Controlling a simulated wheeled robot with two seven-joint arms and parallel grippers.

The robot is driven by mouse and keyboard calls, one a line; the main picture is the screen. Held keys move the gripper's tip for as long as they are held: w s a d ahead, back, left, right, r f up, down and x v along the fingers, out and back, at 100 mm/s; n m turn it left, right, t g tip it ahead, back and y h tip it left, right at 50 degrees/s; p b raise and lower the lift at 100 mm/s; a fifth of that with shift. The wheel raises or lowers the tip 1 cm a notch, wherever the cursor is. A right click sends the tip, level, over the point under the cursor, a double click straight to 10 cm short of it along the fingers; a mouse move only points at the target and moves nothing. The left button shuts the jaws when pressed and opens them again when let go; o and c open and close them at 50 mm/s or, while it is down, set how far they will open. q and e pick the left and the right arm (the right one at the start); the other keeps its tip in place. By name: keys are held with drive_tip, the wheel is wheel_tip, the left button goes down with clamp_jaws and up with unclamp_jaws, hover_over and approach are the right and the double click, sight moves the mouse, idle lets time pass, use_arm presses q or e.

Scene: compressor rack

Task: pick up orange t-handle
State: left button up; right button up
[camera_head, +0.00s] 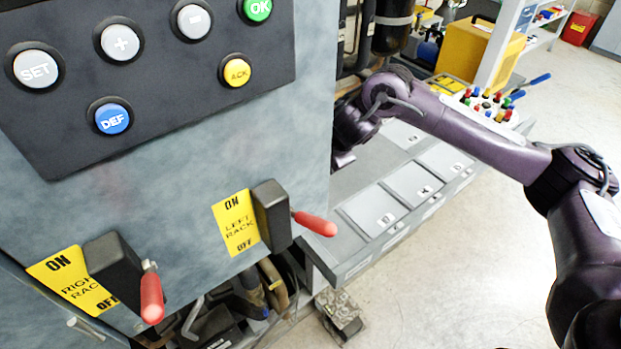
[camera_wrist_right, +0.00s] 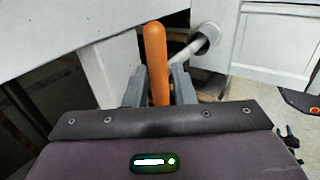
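An orange handle (camera_wrist_right: 156,60), rod-like with a rounded end, stands nearly upright in the right wrist view. My right gripper (camera_wrist_right: 159,88) has its two dark grey fingers on either side of the handle's lower part. The handle fills the space between them, and the gripper looks shut on it. The lower end of the handle is hidden behind the gripper body. In the head view my right arm reaches in from the right and its gripper is hidden behind the cabinet's edge. My left gripper is in neither view.
A grey metal rod with a round end (camera_wrist_right: 207,36) is close to the right of the handle. The blue-grey cabinet (camera_head: 160,210) has a button panel (camera_head: 150,70) and two red-handled switches, the nearer one (camera_head: 151,295) at bottom left. A grey bench (camera_head: 360,255) lies below my right arm.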

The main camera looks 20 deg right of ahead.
clamp_jaws()
drive_tip(key=shift+r, duration=0.1)
drive_tip(key=shift+r, duration=0.1)
